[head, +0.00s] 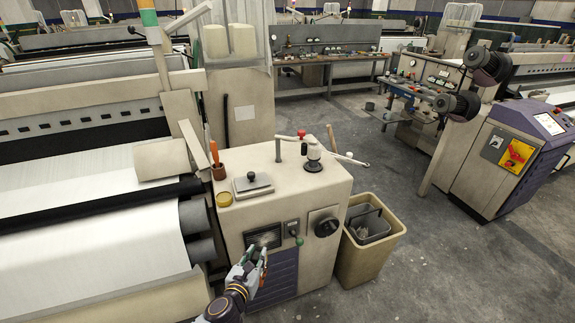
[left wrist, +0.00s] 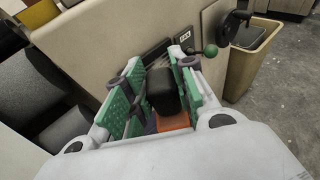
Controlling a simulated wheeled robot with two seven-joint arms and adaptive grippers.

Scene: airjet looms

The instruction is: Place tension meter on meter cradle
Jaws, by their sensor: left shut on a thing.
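My left gripper (head: 257,262) is in front of the cream cabinet's front face, below its top. In the left wrist view its green-padded fingers (left wrist: 158,88) are closed around a black and orange object, apparently the tension meter (left wrist: 163,92). The meter's black end points away from the wrist, and the orange part sits lower between the fingers. On the cabinet top is a grey plate with a dark knob (head: 252,184); I cannot tell whether this is the meter cradle. My right gripper is not in view.
The cabinet top (head: 285,205) also carries a yellow tin (head: 224,200), an orange-handled tool in a brown cup (head: 217,165) and a dark-and-white fitting (head: 313,158). A green-knobbed lever (left wrist: 209,51) is beyond the fingers. A beige bin (head: 365,255) stands right of the cabinet.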

